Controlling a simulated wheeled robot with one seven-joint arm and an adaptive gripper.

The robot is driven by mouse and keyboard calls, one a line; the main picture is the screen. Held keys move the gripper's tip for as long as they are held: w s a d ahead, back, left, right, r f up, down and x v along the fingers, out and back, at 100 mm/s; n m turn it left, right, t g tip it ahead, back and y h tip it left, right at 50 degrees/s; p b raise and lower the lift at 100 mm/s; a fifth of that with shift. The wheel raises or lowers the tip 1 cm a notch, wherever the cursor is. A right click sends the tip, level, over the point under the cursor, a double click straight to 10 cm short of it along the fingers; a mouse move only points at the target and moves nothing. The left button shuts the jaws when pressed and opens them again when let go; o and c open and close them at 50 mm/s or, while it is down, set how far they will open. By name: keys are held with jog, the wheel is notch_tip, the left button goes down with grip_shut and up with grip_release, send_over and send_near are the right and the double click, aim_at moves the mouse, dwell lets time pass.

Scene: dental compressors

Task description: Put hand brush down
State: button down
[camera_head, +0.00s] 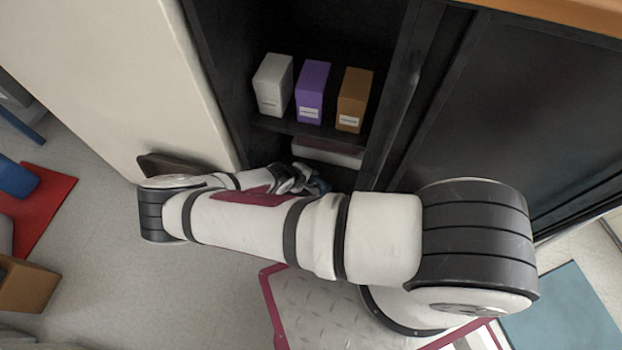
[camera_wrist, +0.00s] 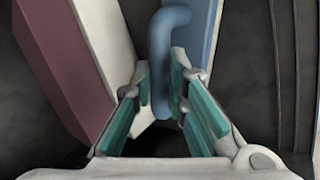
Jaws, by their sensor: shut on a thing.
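In the wrist view, my gripper (camera_wrist: 161,97) is shut on a blue, rounded bar-like handle, which I take to be the hand brush (camera_wrist: 165,35). The handle stands about upright in the picture between the teal finger pads. The rest of the brush cannot be told apart clearly. In the head view, my arm reaches into the lower part of a dark open cabinet (camera_head: 392,90). My gripper (camera_head: 312,182) is mostly hidden behind the arm there, with a small blue-grey bit showing near it.
A white box (camera_head: 273,85), a purple box (camera_head: 312,92) and a brown box (camera_head: 353,99) stand on a cabinet shelf. A pale flat item (camera_head: 328,151) lies below them. In the wrist view, a maroon and white block (camera_wrist: 85,60) and a blue panel (camera_wrist: 200,35) are close to the fingers.

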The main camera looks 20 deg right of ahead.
jog(key=shift+f, duration=0.35)
jog(key=c, duration=1.6)
grip_release()
jog(key=shift+r, duration=0.1)
jog(key=shift+s+a+r, duration=0.1)
jog(key=shift+a+r, duration=0.1)
jog(key=shift+r, duration=0.15)
jog(key=p+v, duration=0.4)
jog(key=v, duration=0.7)
jog(key=shift+s+r+p, duration=0.1)
jog(key=shift+p, duration=0.2)
jog(key=shift+a, duration=0.15)
